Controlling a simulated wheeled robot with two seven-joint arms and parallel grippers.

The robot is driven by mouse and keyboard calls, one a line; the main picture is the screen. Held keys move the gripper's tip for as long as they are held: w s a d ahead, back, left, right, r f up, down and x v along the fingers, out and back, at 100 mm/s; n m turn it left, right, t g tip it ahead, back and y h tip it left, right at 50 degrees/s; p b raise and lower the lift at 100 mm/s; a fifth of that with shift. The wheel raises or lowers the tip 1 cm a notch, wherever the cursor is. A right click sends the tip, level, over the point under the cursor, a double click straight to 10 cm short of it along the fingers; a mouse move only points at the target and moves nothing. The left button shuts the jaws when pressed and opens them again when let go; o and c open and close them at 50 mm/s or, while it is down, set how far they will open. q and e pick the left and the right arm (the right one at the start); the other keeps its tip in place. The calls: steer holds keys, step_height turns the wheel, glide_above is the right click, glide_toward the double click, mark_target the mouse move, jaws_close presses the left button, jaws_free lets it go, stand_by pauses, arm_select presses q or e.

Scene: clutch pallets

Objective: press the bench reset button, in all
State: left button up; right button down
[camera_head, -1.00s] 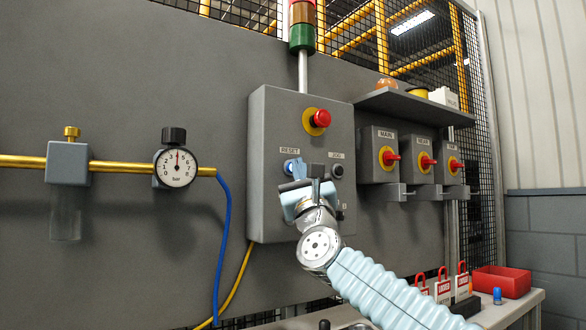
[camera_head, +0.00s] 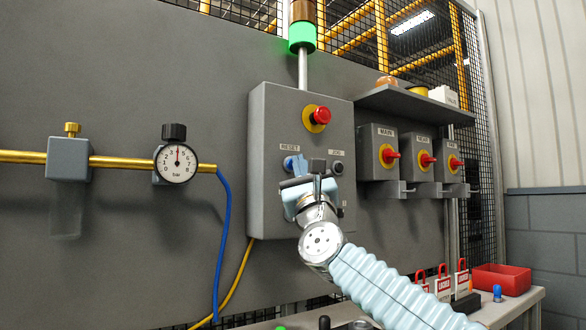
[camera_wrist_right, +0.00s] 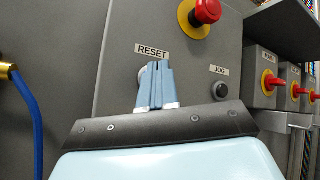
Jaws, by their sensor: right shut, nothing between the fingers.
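The reset button (camera_head: 289,163) is blue and sits under the RESET label on the grey control box (camera_head: 277,112). My right gripper (camera_head: 299,163) is shut and empty, with its fingertips at the button. In the right wrist view the shut fingers (camera_wrist_right: 154,68) cover most of the button, and only a pale edge of its ring (camera_wrist_right: 141,76) shows under the label. I cannot tell from these views whether the fingertips touch the button. The stack light's green segment (camera_head: 302,36) is lit brightly. My left gripper is not in view.
A red emergency stop (camera_head: 320,115) is above the button, and the black JOG button (camera_head: 337,168) is to its right. Red-handled switches (camera_head: 390,156) line the panel further right. A pressure gauge (camera_head: 176,163) and blue hose (camera_head: 225,240) are on the left. A red bin (camera_head: 503,279) stands on the bench.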

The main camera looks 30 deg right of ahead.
steer(key=shift+s, duration=0.45)
steer(key=shift+s+d+b, duration=0.2)
steer(key=shift+s+b, duration=1.45)
steer(key=shift+s, duration=0.85)
